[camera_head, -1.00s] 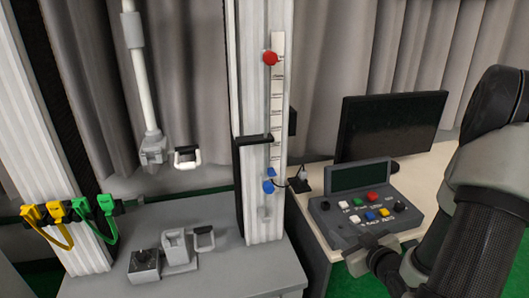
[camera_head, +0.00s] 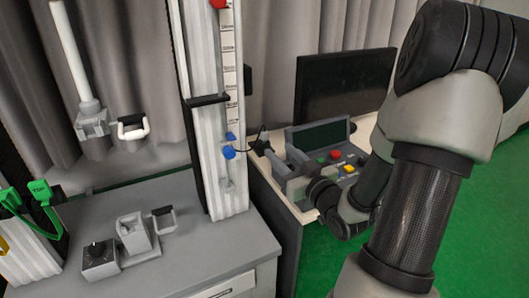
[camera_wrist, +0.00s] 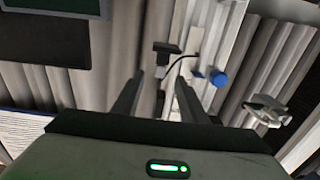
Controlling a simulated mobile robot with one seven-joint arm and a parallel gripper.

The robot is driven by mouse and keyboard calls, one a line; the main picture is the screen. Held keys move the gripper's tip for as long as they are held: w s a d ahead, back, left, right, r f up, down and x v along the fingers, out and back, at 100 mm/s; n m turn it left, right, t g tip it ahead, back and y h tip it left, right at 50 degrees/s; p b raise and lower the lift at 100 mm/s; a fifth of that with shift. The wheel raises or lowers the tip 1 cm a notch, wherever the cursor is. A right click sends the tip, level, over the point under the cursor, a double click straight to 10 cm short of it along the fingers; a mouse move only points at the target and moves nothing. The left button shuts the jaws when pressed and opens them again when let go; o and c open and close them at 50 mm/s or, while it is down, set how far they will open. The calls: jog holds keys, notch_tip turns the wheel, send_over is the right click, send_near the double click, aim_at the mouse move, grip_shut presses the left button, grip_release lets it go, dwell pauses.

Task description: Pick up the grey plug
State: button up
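A small dark grey plug (camera_head: 262,144) with a thin black cable stands at the left edge of the desk, beside the tower. In the wrist view the plug (camera_wrist: 166,48) shows beyond and roughly between my fingertips, with its cable curving right toward the tower. My gripper (camera_head: 279,167) is just right of and below the plug in the head view. In the wrist view my gripper (camera_wrist: 160,77) is open, its two dark fingers apart with nothing seen held. I cannot tell the exact gap to the plug.
The tower column (camera_head: 207,120) with blue knobs (camera_head: 229,152) stands close left of the plug. The control box (camera_head: 330,143) and monitor (camera_head: 345,85) are behind my gripper. A grey cabinet (camera_head: 205,255) with a few fixtures is at left.

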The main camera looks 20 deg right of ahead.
aim_at(266, 136)
jog(key=w, duration=0.4)
jog(key=shift+w+a, duration=0.15)
jog(key=shift+w, duration=0.1)
jog(key=w, duration=0.2)
jog(key=w+r, duration=0.1)
jog(key=w, duration=0.1)
jog(key=shift+w+a, duration=0.1)
jog(key=shift+a, duration=0.2)
jog(key=shift+w, duration=0.5)
jog(key=shift+r, duration=0.1)
jog(key=c, duration=0.9)
